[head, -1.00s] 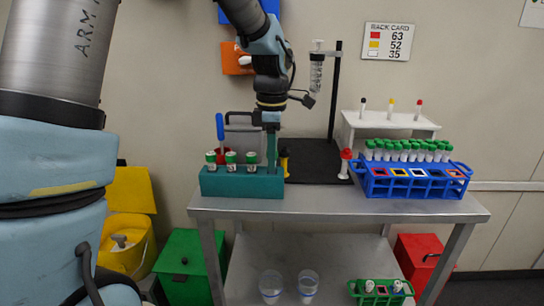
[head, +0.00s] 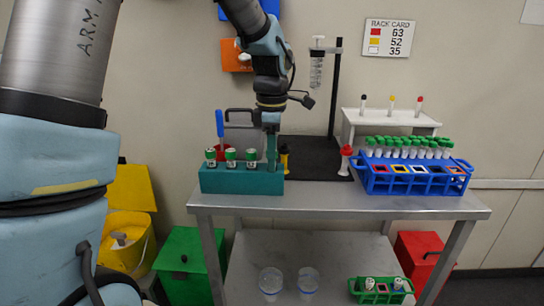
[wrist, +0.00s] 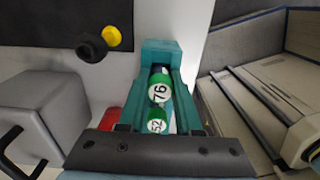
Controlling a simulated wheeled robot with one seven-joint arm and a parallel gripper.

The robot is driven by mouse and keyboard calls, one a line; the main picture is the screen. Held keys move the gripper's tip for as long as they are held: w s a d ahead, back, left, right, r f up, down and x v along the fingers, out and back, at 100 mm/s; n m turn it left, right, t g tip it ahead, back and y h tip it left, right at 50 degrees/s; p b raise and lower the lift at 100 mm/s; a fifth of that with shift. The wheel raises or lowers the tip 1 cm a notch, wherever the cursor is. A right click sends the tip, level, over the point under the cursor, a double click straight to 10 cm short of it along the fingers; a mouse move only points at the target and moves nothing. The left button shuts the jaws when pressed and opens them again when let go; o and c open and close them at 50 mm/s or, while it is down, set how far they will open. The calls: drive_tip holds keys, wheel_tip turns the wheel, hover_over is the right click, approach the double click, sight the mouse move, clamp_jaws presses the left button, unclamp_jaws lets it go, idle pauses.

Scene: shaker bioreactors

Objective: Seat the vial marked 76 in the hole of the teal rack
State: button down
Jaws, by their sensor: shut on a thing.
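The teal rack (head: 242,183) stands at the left front of the bench, with several green-capped vials in a row. My gripper (head: 271,158) points down over the rack's right end. In the wrist view it is shut on the vial marked 76 (wrist: 159,88), which has a green cap with a white label. A vial marked 52 (wrist: 156,122) stands just beside it in line. The held vial's lower part is hidden by the fingers and rack, so I cannot tell how deep it sits.
A blue rack (head: 408,187) with many green-capped vials stands at the right. Behind are a dark mat (head: 312,152), a clamp stand (head: 335,90) and a white stand (head: 385,124). A red piece (head: 345,158) and a yellow piece (head: 284,158) stand near my gripper.

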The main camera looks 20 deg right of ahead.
drive_tip(key=c, duration=0.5)
unclamp_jaws()
wheel_tip(320, 180, up, 11)
drive_tip(key=shift+f+b, duration=0.1)
drive_tip(key=shift+b, duration=0.65)
